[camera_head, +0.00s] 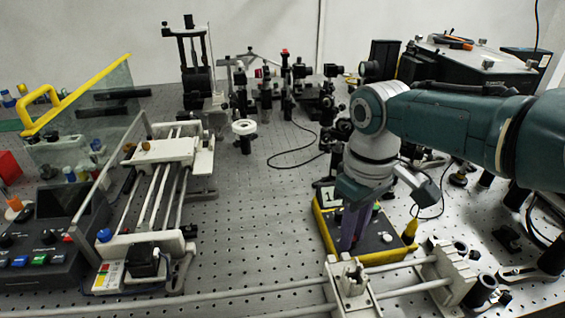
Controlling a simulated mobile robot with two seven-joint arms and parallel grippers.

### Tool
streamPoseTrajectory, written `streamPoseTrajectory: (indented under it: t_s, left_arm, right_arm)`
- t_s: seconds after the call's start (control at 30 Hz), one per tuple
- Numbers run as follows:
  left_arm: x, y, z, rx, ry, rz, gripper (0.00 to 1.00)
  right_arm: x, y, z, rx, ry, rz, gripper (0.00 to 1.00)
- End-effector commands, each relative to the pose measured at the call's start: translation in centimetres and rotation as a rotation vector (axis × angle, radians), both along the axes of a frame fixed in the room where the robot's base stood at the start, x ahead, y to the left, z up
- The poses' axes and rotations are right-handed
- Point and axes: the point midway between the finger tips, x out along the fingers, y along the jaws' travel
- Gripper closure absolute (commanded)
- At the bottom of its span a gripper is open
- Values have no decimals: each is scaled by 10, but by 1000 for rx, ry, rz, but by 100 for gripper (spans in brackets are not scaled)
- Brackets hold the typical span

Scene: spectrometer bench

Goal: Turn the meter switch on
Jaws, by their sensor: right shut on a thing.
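The meter (388,252) is a dark, low box with a yellow rim, standing on the perforated bench right of centre. A small white knob (387,238) shows on its top face, and a white label (327,196) stands at its back left. My right gripper (354,232) reaches down onto the meter's top from above. Its fingers are shut on a small part there, which looks to be the meter switch. The fingers and wrist hide that part, so its position cannot be read. My left gripper is not in view.
A rail carriage (350,278) lies just in front of the meter. A yellow-tipped part (411,227) stands at its right. A slide stage with rods (160,190) and a control box (45,245) are at left. Bare bench (255,215) lies between.

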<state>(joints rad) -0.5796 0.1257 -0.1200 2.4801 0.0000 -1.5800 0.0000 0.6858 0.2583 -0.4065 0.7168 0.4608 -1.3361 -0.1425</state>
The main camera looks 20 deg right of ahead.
Motion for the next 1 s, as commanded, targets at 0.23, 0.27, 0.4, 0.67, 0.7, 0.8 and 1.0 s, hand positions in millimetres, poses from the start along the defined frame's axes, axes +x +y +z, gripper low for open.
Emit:
streamPoseTrajectory:
  t_s: [0.23, 0.27, 0.4, 0.67, 0.7, 0.8, 1.0]
  left_arm:
    - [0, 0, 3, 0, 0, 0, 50]
    - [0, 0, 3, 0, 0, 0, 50]
    - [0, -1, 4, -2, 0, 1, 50]
    - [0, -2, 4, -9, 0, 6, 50]
    - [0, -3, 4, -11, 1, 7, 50]
    - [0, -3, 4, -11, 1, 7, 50]
    - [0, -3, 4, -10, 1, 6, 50]
  right_arm:
    - [1, 0, 0, -1, -2, -83, 100]
    - [1, 0, 0, -1, -2, -88, 100]
    - [1, 0, 0, 0, -3, -103, 100]
    - [1, 0, 0, 0, -3, -106, 100]
    - [1, 0, 0, 0, -3, -106, 100]
    - [1, 0, 0, 0, -3, -105, 75]
    - [1, 0, 0, 0, -2, -105, 53]
